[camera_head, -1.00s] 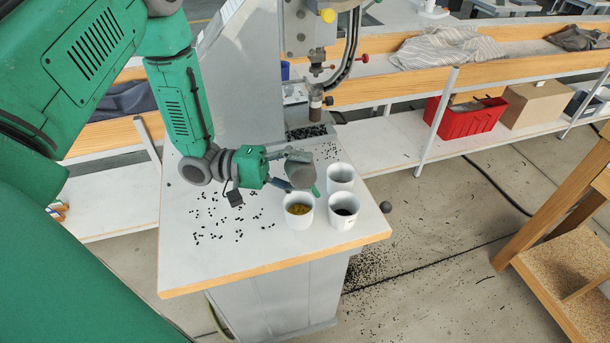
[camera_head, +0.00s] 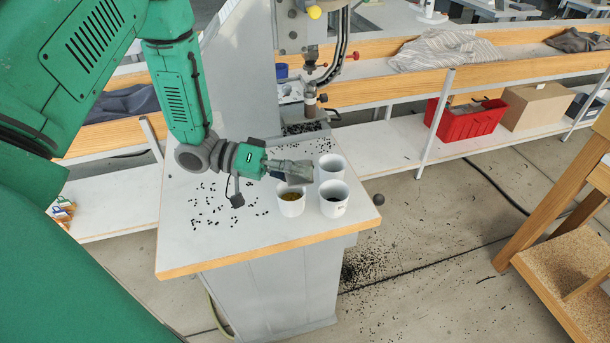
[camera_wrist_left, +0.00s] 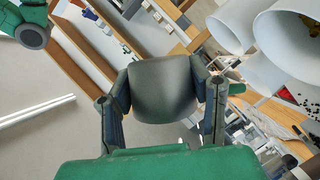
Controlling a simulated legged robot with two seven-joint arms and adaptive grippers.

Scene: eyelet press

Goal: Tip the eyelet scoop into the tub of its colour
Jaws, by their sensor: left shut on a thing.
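My left gripper (camera_head: 297,173) is just above and behind the front left tub. In the left wrist view its two fingers (camera_wrist_left: 163,100) are shut on the grey eyelet scoop (camera_wrist_left: 163,88), and a small green piece shows beside the right finger. The scoop's contents are hidden. Three white tubs stand close together on the press table: the front left tub (camera_head: 291,208) holds yellow-brass eyelets, the front right tub (camera_head: 334,208) holds dark ones, and the back tub's (camera_head: 331,174) contents are not clear. Tubs also fill the upper right of the left wrist view (camera_wrist_left: 272,72).
The press head (camera_head: 309,100) stands behind the tubs. Loose black eyelets (camera_head: 220,205) lie scattered over the white table (camera_head: 225,245) on the left. A red bin (camera_head: 468,120) sits on the shelf behind.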

